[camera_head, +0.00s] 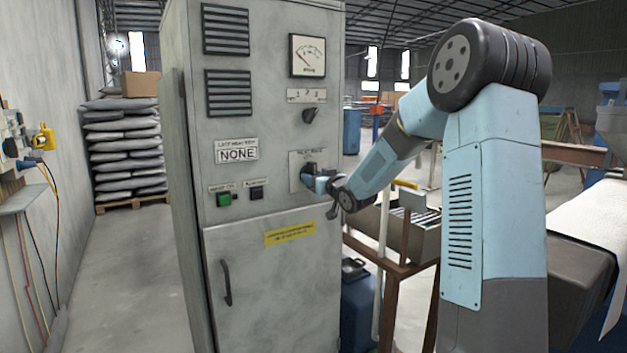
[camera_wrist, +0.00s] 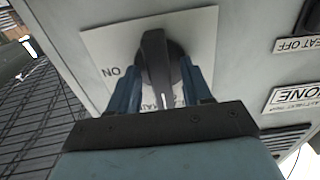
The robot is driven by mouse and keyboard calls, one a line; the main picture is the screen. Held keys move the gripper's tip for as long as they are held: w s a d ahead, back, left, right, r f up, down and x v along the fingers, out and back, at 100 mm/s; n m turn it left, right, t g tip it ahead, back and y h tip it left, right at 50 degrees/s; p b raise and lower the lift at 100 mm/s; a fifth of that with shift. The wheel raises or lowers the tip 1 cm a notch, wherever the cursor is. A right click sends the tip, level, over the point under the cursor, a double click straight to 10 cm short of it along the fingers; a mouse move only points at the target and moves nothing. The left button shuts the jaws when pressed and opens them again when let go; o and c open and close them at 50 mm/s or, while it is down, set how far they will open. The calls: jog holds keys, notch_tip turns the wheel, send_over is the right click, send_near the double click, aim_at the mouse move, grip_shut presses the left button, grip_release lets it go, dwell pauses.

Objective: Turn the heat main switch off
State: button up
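The heat main switch is a black knob (camera_wrist: 158,62) on a pale plate (camera_wrist: 205,28) of the grey cabinet (camera_head: 262,245). In the wrist view the plate is upside down, with "ON" left of the knob. The knob's white line lies at its lower end, toward my gripper. In the head view the plate (camera_head: 297,157) shows, but my gripper (camera_head: 308,178) largely covers the knob. In the wrist view my gripper's fingers (camera_wrist: 163,82) are on either side of the knob. I cannot tell whether they press on it. Any "OFF" mark on the plate is hidden.
On the cabinet are a green button (camera_head: 223,199), a black button (camera_head: 256,192), a smaller dark selector (camera_head: 310,116), a gauge (camera_head: 307,56) and a "NONE" sign (camera_head: 237,151). A brown metal frame with a bin (camera_head: 415,238) stands right of the cabinet, below my arm.

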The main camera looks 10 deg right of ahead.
jog(key=shift+s, duration=0.1)
jog(key=v, duration=1.3)
jog(key=shift+s, duration=0.25)
jog(key=shift+d, duration=0.1)
jog(key=s+a+m+g+h, duration=0.2)
jog(key=s+g, duration=0.3)
jog(key=s, duration=1.3)
jog(key=s+a+m+g+h, duration=0.1)
jog(key=s+g, duration=0.5)
jog(key=s, duration=1.2)
jog(key=a+h, duration=0.1)
jog(key=h, duration=0.1)
jog(key=shift+a+f+m+g+h, duration=0.3)
jog(key=shift+a+f+m, duration=0.05)
jog(key=shift+m, duration=0.05)
